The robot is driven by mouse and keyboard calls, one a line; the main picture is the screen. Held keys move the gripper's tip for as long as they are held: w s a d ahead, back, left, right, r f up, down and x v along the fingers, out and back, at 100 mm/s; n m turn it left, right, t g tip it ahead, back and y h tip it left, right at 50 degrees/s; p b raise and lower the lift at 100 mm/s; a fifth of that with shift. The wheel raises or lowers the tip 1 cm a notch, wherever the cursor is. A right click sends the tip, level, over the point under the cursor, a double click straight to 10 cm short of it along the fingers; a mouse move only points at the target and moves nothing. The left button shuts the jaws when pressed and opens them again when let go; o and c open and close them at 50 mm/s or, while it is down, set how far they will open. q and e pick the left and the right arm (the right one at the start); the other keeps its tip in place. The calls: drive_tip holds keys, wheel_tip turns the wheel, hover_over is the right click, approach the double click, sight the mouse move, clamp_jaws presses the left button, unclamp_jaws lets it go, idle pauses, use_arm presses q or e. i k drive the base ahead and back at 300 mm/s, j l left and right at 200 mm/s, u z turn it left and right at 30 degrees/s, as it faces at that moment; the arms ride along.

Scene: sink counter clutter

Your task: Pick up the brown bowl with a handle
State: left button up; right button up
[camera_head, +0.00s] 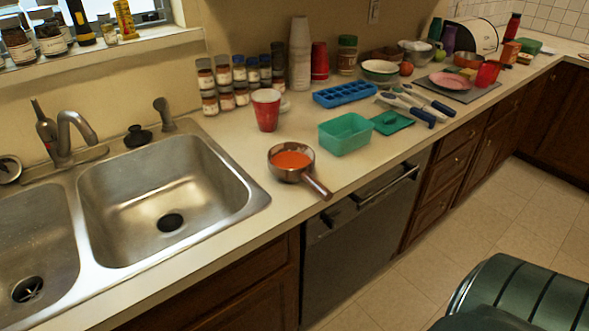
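The brown bowl with a handle (286,175) stands upright on the counter, right of the sink and near the counter's front edge. It looks metallic and brown, with orange inside. Its handle (318,188) points toward the front right and reaches to the counter edge. Nothing covers the bowl. Neither of my grippers is in view.
A red cup (266,112) stands behind the bowl, and a green tub (345,135) is to its right. Spice jars (225,78) line the wall. The sink basin (165,195) is at left. A blue ice tray (345,94) lies farther back.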

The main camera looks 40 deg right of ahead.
sight(290, 162)
drive_tip(key=z, duration=1.5)
